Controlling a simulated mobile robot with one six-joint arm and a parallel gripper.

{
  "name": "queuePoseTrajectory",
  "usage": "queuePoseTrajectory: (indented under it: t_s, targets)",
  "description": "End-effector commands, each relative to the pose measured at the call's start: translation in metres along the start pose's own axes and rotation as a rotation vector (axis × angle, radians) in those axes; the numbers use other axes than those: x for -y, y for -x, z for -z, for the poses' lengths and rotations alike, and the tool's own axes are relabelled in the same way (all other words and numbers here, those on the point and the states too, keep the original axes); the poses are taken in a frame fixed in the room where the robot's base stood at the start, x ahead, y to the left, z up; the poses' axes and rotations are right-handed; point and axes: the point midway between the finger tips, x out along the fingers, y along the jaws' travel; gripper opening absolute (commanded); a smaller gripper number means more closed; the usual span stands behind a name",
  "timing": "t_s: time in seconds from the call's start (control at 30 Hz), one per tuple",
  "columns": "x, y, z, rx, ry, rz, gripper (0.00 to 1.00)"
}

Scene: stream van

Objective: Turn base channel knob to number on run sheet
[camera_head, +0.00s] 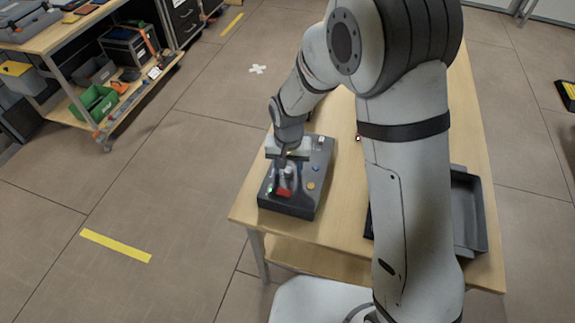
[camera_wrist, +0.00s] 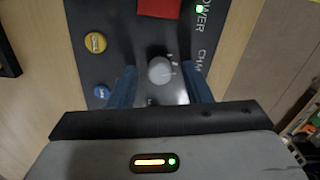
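The dark control box (camera_head: 305,190) sits on the near left end of the wooden table. In the wrist view its panel (camera_wrist: 115,60) shows a grey round knob (camera_wrist: 160,70) with small marks around it. The printed words "POWER" and "CHA…" are at right, the second cut off. My gripper (camera_wrist: 160,85) is open, with one blue finger on each side of the knob and a gap on both sides. In the head view my gripper (camera_head: 285,163) is over the box and hides part of its panel. I cannot read the knob's setting. I cannot make out a run sheet.
The panel also holds a red part (camera_wrist: 158,8), a yellow button (camera_wrist: 96,42), a blue button (camera_wrist: 101,91) and a green light (camera_wrist: 200,8). A dark tray (camera_head: 470,215) is on the table's right. My arm hides much of the table.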

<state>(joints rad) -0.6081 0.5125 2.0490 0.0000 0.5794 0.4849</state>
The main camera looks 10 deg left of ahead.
Motion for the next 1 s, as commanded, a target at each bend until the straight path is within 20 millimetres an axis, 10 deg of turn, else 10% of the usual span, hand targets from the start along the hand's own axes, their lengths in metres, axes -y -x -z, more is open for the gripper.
queuePoseTrajectory:
  t_s: [1.0]
  targets:
    - [0.000,0.078,0.000,0.001,0.000,0.000,0.45]
